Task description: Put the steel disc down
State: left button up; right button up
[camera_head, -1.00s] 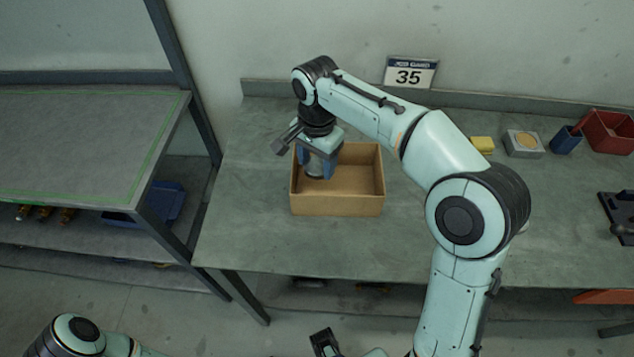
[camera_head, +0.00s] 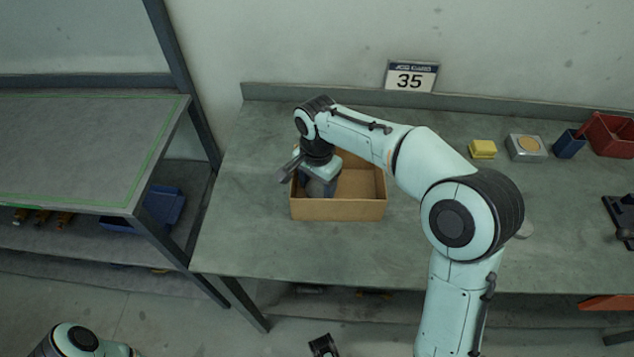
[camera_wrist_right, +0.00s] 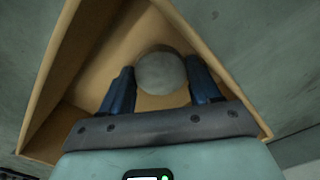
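The steel disc (camera_wrist_right: 161,72) is a round grey piece. In the right wrist view it sits between the two dark blue fingers of my right gripper (camera_wrist_right: 160,76), which appear to touch it on both sides. In the head view my right gripper (camera_head: 318,190) points down inside the left part of an open cardboard box (camera_head: 345,210). The disc is hidden there by the gripper and box wall. I cannot tell whether the disc touches the box floor. A dark gripper part (camera_head: 323,345), apparently my left gripper, shows at the bottom edge; its fingers are unclear.
The box stands on a grey workbench (camera_head: 250,245). To the right are a yellow block (camera_head: 482,149), a grey block with a tan round top (camera_head: 526,147), a blue cup (camera_head: 569,145) and a red bin (camera_head: 612,134). The bench left of the box is clear.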

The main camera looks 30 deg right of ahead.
aim_at(317, 188)
jog(key=shift+r, duration=0.1)
notch_tip(317, 188, up, 12)
jog(key=p, duration=0.2)
jog(key=shift+r+p, duration=0.1)
jog(key=shift+p, duration=0.25)
dwell(0.6)
